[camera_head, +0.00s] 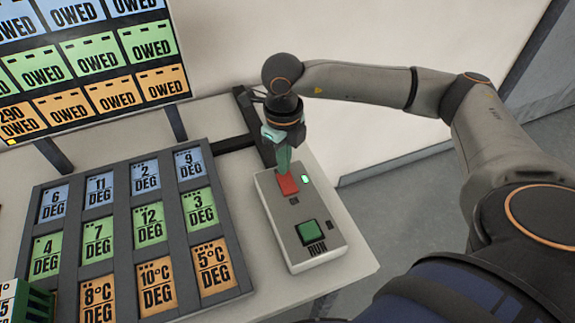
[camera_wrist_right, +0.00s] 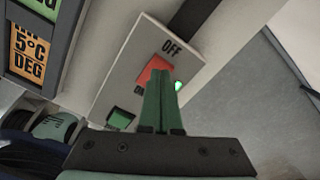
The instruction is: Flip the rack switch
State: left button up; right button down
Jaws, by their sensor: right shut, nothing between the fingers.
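A pale switch box (camera_head: 283,233) lies near the right edge of the table. It has a red rocker switch (camera_head: 288,186), a lit green lamp (camera_head: 306,180) beside it, and a green button (camera_head: 310,232) marked RUN. My right gripper (camera_head: 283,160) is shut and empty, its green fingertips pointing down at the red switch. In the right wrist view the shut fingertips (camera_wrist_right: 160,75) overlap the red switch (camera_wrist_right: 148,70), between the OFF and ON marks; I cannot tell if they touch it. The lit lamp (camera_wrist_right: 179,86) is just right of them.
A dark rack (camera_head: 170,240) of blue, green and orange DEG cards lies left of the box. A board (camera_head: 85,60) of OWED cards stands behind it. A green and white object (camera_head: 20,300) is at the lower left. Floor shows right of the table.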

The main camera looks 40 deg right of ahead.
jog(key=shift+f+b, duration=0.85)
jog(key=shift+f, duration=0.15)
dwell(0.7)
jog(key=shift+r, duration=0.1)
jog(key=shift+r+p, duration=2.25)
jog(key=shift+r, duration=1.25)
